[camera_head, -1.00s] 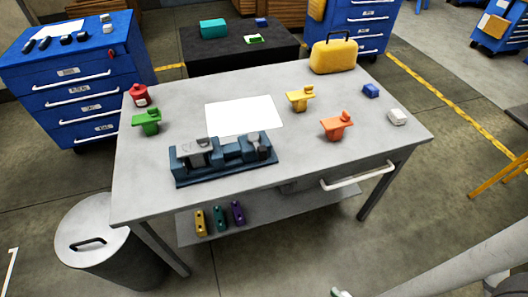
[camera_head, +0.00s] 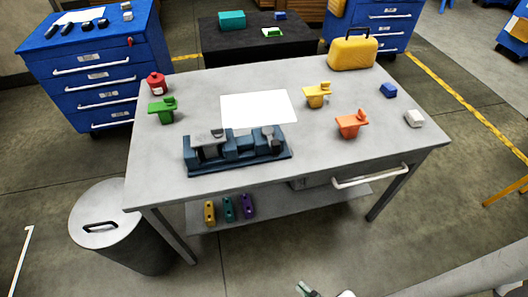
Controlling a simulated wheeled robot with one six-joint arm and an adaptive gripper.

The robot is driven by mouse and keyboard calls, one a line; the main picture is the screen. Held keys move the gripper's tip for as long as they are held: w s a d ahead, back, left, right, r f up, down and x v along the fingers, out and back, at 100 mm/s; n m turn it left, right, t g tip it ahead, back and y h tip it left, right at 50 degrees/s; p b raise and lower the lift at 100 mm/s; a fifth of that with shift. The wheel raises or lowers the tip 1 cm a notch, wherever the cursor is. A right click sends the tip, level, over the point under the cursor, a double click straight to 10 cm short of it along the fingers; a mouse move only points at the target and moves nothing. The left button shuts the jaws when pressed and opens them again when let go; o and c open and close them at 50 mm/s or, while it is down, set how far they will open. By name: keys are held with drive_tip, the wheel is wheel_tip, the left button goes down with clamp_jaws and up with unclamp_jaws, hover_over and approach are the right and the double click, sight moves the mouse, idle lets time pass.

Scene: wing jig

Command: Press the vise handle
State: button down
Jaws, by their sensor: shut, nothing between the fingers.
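The blue vise (camera_head: 236,152) lies along the left front part of the grey workbench (camera_head: 330,150). A grey top part sits at its left end. A dark grey piece (camera_head: 269,138) stands at its right end and looks like the vise handle, but it is too small to be sure. My gripper (camera_head: 306,290) shows only as a small tip at the bottom edge, in front of the bench and well short of the vise. It looks shut and empty; most of it is out of the picture.
A white sheet (camera_head: 259,107) lies behind the vise. A bin (camera_head: 95,226) and drawer handle (camera_head: 370,177) are at the front.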

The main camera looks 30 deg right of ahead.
drive_tip(key=w+d+f+n+g+h, duration=0.1)
drive_tip(key=w+f+n+h, duration=0.2)
drive_tip(key=w, duration=0.7)
drive_tip(key=w+d+f+n+h, duration=0.2)
drive_tip(key=w+f+h, duration=0.1)
drive_tip(key=w, duration=0.6)
drive_tip(key=w+a+r+m+g+h, duration=0.1)
drive_tip(key=w+a+r+m+h, duration=0.1)
drive_tip(key=w+r+h, duration=0.3)
drive_tip(key=w+a+r+m+g+h, duration=0.2)
drive_tip(key=w+a+r+h, duration=0.3)
drive_tip(key=r, duration=0.9)
drive_tip(key=shift+w+g+h, duration=0.3)
drive_tip(key=shift+w, duration=0.6)
drive_tip(key=s+d+x, duration=0.1)
drive_tip(key=s+x, duration=0.1)
drive_tip(key=x, duration=1)
drive_tip(key=shift+d, duration=0.45)
